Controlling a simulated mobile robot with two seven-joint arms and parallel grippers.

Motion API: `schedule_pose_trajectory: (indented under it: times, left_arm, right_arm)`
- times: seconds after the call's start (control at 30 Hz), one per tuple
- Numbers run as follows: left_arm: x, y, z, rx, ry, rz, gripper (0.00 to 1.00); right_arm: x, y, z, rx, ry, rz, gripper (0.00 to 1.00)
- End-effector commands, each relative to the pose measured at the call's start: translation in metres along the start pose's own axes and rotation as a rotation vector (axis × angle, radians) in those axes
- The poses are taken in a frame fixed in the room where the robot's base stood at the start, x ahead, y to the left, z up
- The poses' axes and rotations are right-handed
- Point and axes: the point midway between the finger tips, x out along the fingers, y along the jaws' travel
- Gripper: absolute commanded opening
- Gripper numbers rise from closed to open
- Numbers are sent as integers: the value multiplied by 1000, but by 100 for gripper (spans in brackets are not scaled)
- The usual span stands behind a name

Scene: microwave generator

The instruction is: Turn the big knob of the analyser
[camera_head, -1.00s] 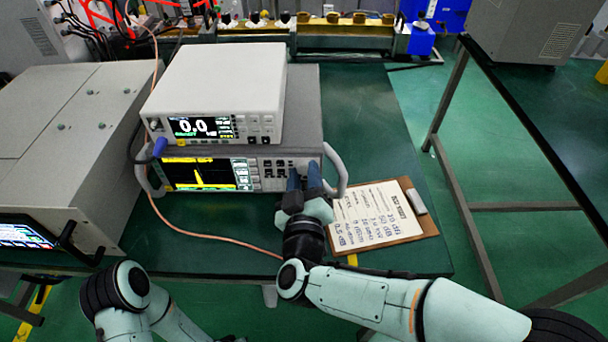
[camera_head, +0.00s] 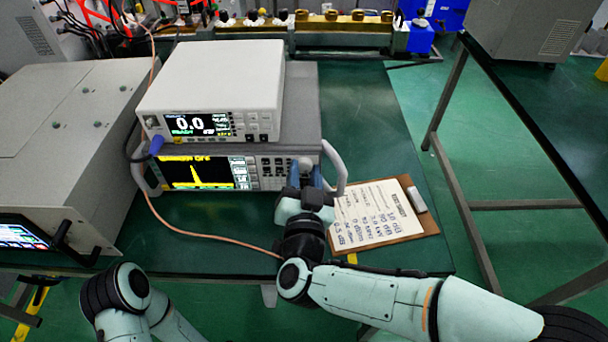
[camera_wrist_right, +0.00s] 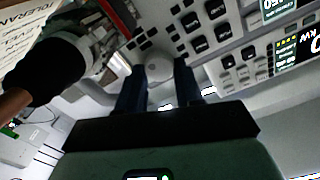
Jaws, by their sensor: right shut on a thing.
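The analyser (camera_head: 248,173) is the lower grey unit on the green table, with a yellow trace on its screen and a handle at each side. Its big knob (camera_head: 305,163) is a round grey-white knob at the right of the front panel. It also shows in the right wrist view (camera_wrist_right: 160,68). My right gripper (camera_head: 304,177) is shut on the knob, with one dark finger on each side of it, as the wrist view (camera_wrist_right: 160,85) shows. Part of the knob is hidden by the fingers. My left arm shows at the bottom left, but its gripper does not.
A white instrument (camera_head: 215,90) reading 0.0 sits on the analyser. A clipboard (camera_head: 405,231) with a handwritten sheet lies right of my right gripper. A large grey box (camera_head: 60,130) stands at the left. An orange cable (camera_head: 205,236) crosses the table front.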

Motion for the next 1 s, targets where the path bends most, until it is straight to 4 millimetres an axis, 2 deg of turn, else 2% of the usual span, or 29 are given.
schedule_pose_trajectory:
  times: [0.2,0.5,1.0]
  left_arm:
    - [11,-12,14,-13,-46,-22,0]
    - [18,-21,26,-25,-86,-40,0]
    - [20,-25,30,-29,-101,-46,0]
  right_arm:
    - [0,1,2,169,-1,0,5]
    - [0,2,2,314,-3,1,5]
    - [0,1,1,360,-4,1,5]
